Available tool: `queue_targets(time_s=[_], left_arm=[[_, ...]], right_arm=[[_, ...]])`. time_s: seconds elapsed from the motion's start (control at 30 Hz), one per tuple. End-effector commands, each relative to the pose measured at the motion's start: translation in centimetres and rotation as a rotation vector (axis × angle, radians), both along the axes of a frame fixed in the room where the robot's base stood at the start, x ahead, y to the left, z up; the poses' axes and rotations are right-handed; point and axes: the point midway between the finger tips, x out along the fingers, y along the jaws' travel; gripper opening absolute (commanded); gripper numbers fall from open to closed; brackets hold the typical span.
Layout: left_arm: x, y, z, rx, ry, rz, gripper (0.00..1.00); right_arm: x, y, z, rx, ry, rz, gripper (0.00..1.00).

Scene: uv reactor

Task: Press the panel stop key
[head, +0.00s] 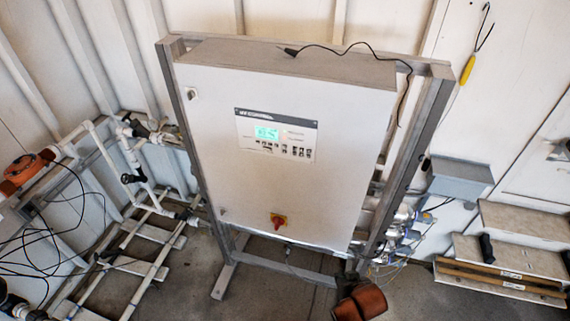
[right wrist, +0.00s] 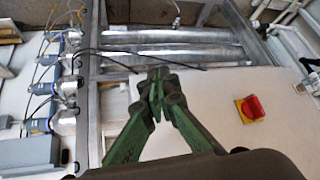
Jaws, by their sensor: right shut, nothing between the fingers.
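The panel (head: 276,135) is a white keypad plate with a dark header and a lit green display (head: 267,132), high on the front of the grey-white cabinet (head: 230,190). A row of small dark keys (head: 290,151) lies below the display. Their labels are too small to read, so I cannot tell which is the stop key. My right gripper (right wrist: 157,82) has green fingers, shut and empty, in front of the cabinet's lower face in the right wrist view. The panel is not in that view. My left gripper is not in view.
A red rotary switch on a yellow plate (head: 278,221) sits low on the cabinet door and also shows in the right wrist view (right wrist: 250,108). A grey metal frame (head: 190,130) surrounds the cabinet. A black cable (head: 345,48) lies over its top. White pipes (head: 110,170) stand left.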

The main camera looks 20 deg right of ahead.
Motion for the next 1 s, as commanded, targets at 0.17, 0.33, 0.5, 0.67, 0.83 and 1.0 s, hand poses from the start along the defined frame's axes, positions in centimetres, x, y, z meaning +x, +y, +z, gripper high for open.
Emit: queue_targets(time_s=[0.17,0.33,0.5,0.67,0.83,1.0], left_arm=[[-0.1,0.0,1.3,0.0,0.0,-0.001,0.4],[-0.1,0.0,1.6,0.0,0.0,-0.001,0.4],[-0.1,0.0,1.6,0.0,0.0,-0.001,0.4],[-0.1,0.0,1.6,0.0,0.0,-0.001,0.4],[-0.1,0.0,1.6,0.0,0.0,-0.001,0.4],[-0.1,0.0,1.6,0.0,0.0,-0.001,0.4]], right_arm=[[7.2,3.2,9.7,0.143,-0.289,-0.111,0.0],[12.8,7.1,18.8,0.343,-0.564,-0.175,0.0],[16.2,11.7,28.1,0.589,-0.806,-0.177,0.0],[17.1,15.4,35.1,0.796,-0.956,-0.136,0.0],[17.0,17.7,39.0,0.922,-1.028,-0.096,0.0],[16.8,18.2,40.0,0.957,-1.044,-0.084,0.0]])
